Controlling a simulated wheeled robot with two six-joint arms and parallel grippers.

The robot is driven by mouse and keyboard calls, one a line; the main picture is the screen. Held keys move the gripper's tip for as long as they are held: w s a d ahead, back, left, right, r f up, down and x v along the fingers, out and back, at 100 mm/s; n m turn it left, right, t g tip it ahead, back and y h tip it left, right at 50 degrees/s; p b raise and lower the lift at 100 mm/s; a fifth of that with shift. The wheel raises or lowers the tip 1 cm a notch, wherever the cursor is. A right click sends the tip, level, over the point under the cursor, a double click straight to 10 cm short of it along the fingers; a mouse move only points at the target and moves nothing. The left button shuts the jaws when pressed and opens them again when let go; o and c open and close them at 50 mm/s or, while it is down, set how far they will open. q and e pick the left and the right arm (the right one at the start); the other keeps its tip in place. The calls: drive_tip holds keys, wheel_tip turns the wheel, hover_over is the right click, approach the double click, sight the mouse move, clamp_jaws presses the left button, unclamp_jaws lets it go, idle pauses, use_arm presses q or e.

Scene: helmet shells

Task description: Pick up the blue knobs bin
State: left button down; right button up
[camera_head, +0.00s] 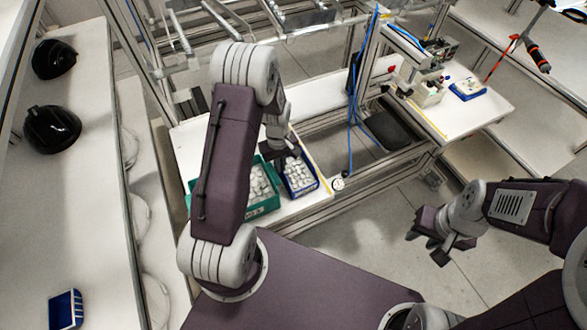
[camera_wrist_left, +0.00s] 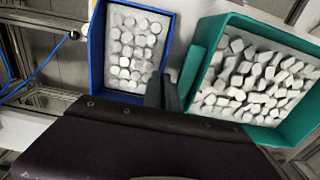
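The blue knobs bin (camera_head: 316,185) stands on the white bench, filled with small white knobs. It also shows in the left wrist view (camera_wrist_left: 97,45), upright.
A green bin (camera_wrist_left: 190,75) of white pieces stands close beside the blue bin; my left arm partly hides it in the head view. Blue cables (camera_head: 352,100) and a frame post stand right of the bin. Another blue bin (camera_head: 66,310) and black helmet shells (camera_head: 52,129) are at left.

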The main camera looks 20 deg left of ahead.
use_arm(q)
drive_tip(key=d+r+b, duration=0.2)
drive_tip(key=d+r, duration=0.9)
drive_tip(key=d, duration=0.1)
drive_tip(key=s+a+m, duration=0.5)
drive_tip(key=m, duration=0.5)
drive_tip(key=shift+a+r, duration=0.2)
drive_tip(key=shift+r, duration=0.05)
